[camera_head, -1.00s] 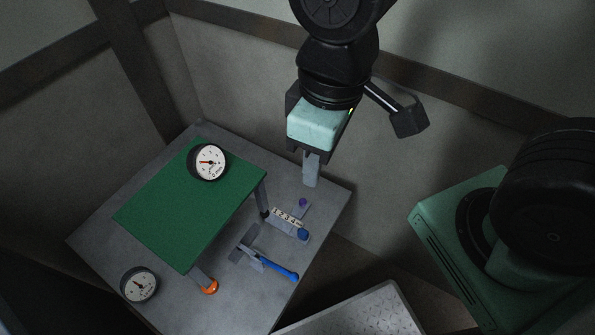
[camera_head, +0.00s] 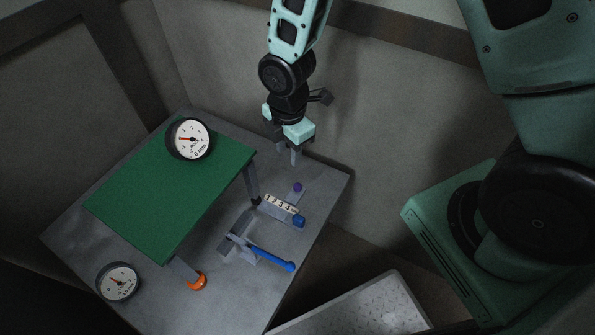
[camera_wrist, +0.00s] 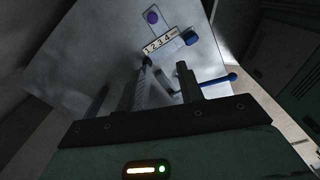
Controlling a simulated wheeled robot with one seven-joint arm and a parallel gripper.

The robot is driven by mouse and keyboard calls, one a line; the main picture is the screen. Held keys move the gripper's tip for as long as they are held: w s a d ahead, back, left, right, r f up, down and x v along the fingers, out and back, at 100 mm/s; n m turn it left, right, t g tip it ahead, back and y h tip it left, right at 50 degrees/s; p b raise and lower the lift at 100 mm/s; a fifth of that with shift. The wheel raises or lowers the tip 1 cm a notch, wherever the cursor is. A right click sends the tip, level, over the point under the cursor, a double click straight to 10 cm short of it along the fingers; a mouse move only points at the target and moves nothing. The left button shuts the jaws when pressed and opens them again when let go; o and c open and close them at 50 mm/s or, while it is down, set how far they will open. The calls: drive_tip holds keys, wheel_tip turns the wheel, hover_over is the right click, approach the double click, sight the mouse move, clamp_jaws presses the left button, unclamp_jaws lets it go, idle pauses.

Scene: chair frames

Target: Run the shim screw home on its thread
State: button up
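A scale strip marked 1 2 3 4 (camera_head: 281,204) lies on a grey block on the table, with a purple knob (camera_head: 297,188) at its far side and a blue knob (camera_head: 299,221) at its near right end. An orange round piece (camera_head: 197,281) sits at the foot of the green panel's near leg. No label shows which of these is the shim screw. My gripper (camera_head: 290,160) points down above the table's far side, beyond the purple knob in the picture, touching nothing. In the wrist view its two fingers (camera_wrist: 164,88) are apart and empty; the purple knob (camera_wrist: 152,17) and blue knob (camera_wrist: 191,38) lie beyond them.
The green panel (camera_head: 170,195) stands on legs on the grey table (camera_head: 75,235). One dial gauge (camera_head: 189,139) is on it; another (camera_head: 119,282) is at the near left. A clamp with a blue handle (camera_head: 272,258) lies near the right edge. A pale speckled surface (camera_head: 360,310) is at the lower right.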

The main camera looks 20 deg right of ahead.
sight(298, 186)
drive_tip(key=d+f+n, duration=0.1)
drive_tip(key=f, duration=0.2)
drive_tip(key=w+d+f+n+b, duration=0.1)
drive_tip(key=f, duration=0.3)
drive_tip(key=w+d+f+n+b, duration=0.1)
drive_tip(key=f+n, duration=0.1)
drive_tip(key=f, duration=0.1)
drive_tip(key=shift+d+f, duration=0.15)
drive_tip(key=shift+f, duration=0.1)
wheel_tip(298, 186, down, 9)
drive_tip(key=b, duration=0.8)
drive_tip(key=shift+r, duration=0.25)
drive_tip(key=c, duration=0.3)
drive_tip(key=shift+r+p, duration=0.1)
drive_tip(key=shift+p, duration=0.2)
clamp_jaws()
